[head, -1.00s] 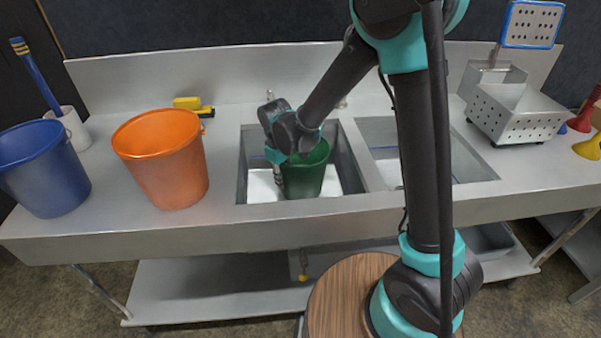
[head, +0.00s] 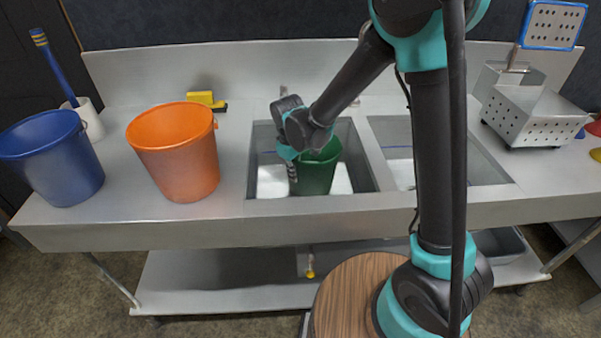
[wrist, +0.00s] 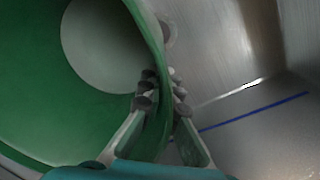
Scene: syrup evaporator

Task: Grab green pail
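The green pail (head: 317,172) stands in the left sink basin, partly hidden behind my wrist. My gripper (head: 291,172) reaches down at the pail's left side. In the wrist view, the green pail (wrist: 45,125) fills the left half, with its inside and pale round bottom showing. My gripper (wrist: 161,92) has one finger inside the pail and the other outside, with the pail's wall between the fingertips. The fingers look closed on the wall at the rim.
An orange bucket (head: 177,155) and a blue bucket (head: 54,160) stand on the counter to the left. The sink's left basin (head: 262,150) has walls close around the pail. A perforated metal basket (head: 533,116) sits at the right.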

